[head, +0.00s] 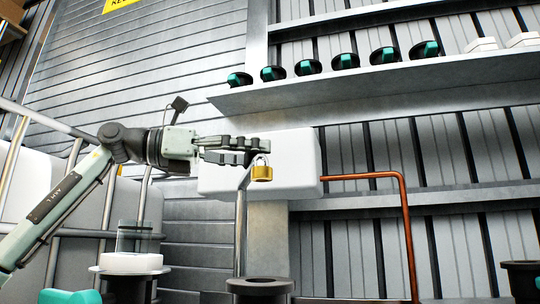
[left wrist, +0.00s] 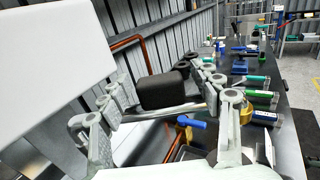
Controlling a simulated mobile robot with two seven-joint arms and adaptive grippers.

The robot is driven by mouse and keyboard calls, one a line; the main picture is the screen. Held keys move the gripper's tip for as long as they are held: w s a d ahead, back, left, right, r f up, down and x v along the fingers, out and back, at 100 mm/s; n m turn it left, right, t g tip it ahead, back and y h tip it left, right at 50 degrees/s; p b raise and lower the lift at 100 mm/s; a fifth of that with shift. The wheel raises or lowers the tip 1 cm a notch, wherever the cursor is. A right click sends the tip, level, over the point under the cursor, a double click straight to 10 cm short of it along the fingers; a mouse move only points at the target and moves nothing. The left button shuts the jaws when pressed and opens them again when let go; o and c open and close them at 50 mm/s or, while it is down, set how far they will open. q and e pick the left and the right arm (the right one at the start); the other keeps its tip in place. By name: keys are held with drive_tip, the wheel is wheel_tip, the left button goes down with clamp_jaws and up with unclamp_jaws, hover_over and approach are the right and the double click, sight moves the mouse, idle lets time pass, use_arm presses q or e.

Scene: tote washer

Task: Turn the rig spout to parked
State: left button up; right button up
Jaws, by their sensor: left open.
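A thin grey pipe (head: 240,225), which looks like the rig spout, rises in front of a white box (head: 300,180) and bends near its top. My left gripper (head: 262,151) is at that bend, its fingers pointing right, in front of the box. In the left wrist view, the open fingers (left wrist: 158,75) stand either side of a black block (left wrist: 163,91), with a silver bar (left wrist: 165,112) just below it. I cannot tell whether the fingers touch the block. The fingers hide part of the pipe's top. My right gripper is not in view.
A copper pipe (head: 405,220) runs right of the box. A shelf (head: 380,85) with several teal-and-black knobs is above. In the left wrist view, a bench (left wrist: 290,110) holds several tools and a blue handle (left wrist: 191,122).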

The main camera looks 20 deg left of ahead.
use_arm(q)
drive_tip(key=x, duration=0.3)
drive_tip(key=shift+w+d, duration=0.15)
drive_tip(key=shift+d, duration=0.1)
clamp_jaws()
idle(0.3)
idle(0.6)
